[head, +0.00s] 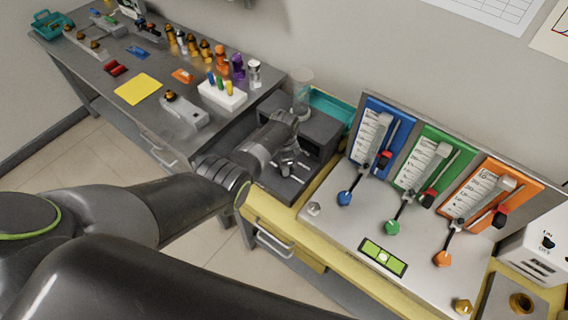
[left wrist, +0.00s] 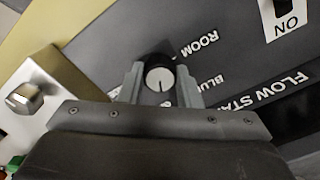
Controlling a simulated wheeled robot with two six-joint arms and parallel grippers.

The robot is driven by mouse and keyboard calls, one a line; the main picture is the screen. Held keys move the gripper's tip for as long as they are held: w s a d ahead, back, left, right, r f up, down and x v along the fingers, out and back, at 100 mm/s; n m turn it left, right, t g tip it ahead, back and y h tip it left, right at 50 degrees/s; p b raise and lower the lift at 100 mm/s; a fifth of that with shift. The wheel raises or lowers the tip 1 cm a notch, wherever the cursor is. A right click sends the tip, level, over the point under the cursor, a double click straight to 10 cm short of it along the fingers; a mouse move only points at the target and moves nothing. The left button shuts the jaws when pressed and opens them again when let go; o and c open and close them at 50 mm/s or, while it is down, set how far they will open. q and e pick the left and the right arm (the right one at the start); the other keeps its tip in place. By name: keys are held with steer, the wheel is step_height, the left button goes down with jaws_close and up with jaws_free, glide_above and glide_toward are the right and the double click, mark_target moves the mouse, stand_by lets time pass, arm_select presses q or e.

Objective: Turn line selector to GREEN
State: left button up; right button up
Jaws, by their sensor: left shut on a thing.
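The line selector (left wrist: 159,77) is a small round knob with a white face and a dark pointer mark, on a dark grey panel (left wrist: 115,45) in the left wrist view. White labels reading ROOM and BLUE stand beside it; no GREEN label shows, and the lower panel is hidden behind my gripper. My left gripper (left wrist: 160,88) is shut on the knob, one finger on each side. In the head view my left gripper (head: 290,163) reaches down at the dark box, and the knob is too small to make out. My right gripper is not in view.
A metal panel (head: 335,235) with blue, green and orange flow gauges stands right of the gripper. A clear cylinder (head: 301,95) stands just behind my arm. A grey bench (head: 130,105) with bottles and small parts is at left. The wrist view shows an ON switch (left wrist: 284,20).

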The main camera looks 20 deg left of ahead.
arm_select(q)
steer(key=shift+w+r, duration=0.1)
steer(key=shift+w, duration=0.05)
stand_by(0.3)
steer(key=o, duration=1)
steer(key=shift+c, duration=0.2)
steer(key=shift+r, duration=0.4)
step_height(320, 180, up, 7)
steer(key=shift+f+p, duration=0.1)
steer(key=shift+p, duration=0.5)
step_height(320, 180, up, 10)
steer(key=b, duration=0.1)
steer(key=shift+f, duration=0.15)
steer(key=shift+s+f, duration=0.1)
steer(key=shift+s, duration=0.1)
